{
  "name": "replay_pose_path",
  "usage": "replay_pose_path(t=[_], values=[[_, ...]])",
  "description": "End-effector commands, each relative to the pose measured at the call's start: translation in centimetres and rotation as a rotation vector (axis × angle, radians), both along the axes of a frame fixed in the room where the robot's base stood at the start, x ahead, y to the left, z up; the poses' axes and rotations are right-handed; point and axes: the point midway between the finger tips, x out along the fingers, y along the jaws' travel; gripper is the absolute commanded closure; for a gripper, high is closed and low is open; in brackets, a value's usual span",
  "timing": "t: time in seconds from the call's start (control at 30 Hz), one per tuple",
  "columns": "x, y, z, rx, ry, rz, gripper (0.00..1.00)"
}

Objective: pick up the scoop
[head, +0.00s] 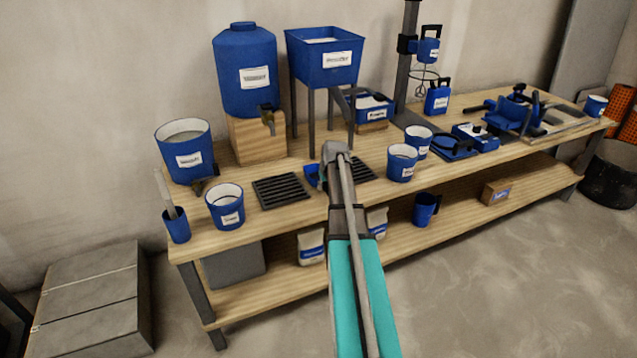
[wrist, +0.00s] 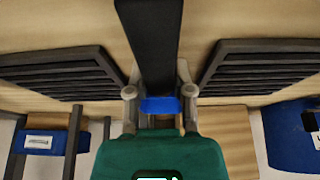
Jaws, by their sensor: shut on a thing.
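My gripper (wrist: 159,92) shows in the wrist view with its two grey fingertips close together, shut on the scoop (wrist: 160,105). A blue part of the scoop shows between the fingers, and a dark, long part runs from there up to the top edge of the picture. In the head view a blue piece of the scoop (head: 312,174) shows just left of my arm, between two dark grates. My arm hides the rest of it and my fingertips there. Whether the scoop touches the bench is unclear.
Dark slatted grates (head: 281,191) lie on the wooden bench (head: 262,220) on both sides of the scoop. A labelled blue bucket (head: 225,212) stands left, and blue tubs (head: 402,168) stand right. A hopper (head: 324,62) on legs stands behind.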

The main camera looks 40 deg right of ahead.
Motion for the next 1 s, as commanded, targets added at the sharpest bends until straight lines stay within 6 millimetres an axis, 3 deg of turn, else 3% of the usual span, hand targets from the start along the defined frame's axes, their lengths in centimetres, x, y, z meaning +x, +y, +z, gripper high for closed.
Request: replay_pose_path(t=[0.47,0.8,1.0], values=[[0.0,0.0,0.8,0.000,0.000,0.000,1.00],[0.0,0.0,3.7,0.000,0.000,0.000,1.00],[-1.9,1.2,6.1,0.000,0.000,0.000,1.00]])
